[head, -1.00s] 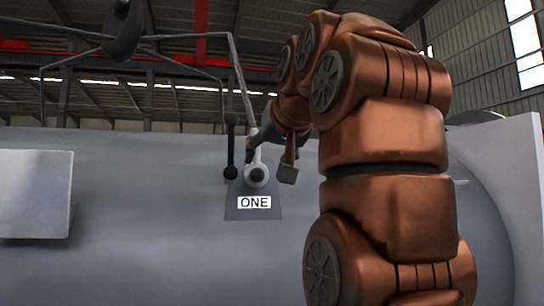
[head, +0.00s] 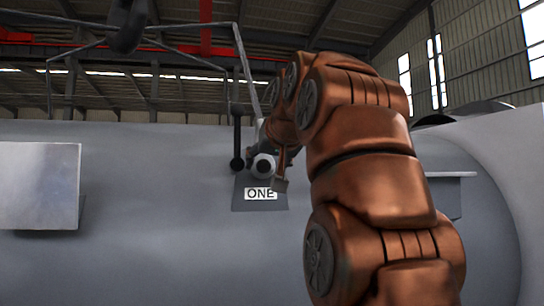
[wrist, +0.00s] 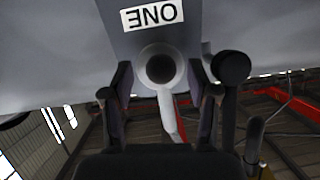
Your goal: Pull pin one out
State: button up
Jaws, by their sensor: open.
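Pin one (wrist: 160,68) has a pale round head with a dark centre and a white stem below it in the wrist view. It sits on a grey plate (wrist: 116,32) with an upside-down ONE label (wrist: 152,15). In the head view the pin (head: 263,166) is just above the upright label (head: 260,193). My gripper (wrist: 160,78) is open, with one dark finger on each side of the pin. I cannot tell whether either finger touches it. In the head view my gripper is mostly hidden by my wrist and arm.
A pale box (head: 38,186) sticks out at the left of the big grey shell (head: 140,255).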

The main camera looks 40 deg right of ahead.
jog(key=shift+w+d+f, duration=0.1)
jog(key=shift+w+f, duration=0.05)
jog(key=shift+w, duration=0.05)
grip_shut()
dwell(0.6)
jog(key=shift+s, duration=0.2)
jog(key=s+a+b, duration=0.2)
jog(key=s+a, duration=0.2)
jog(key=s, duration=0.5)
jog(key=shift+a, duration=0.35)
dwell(1.5)
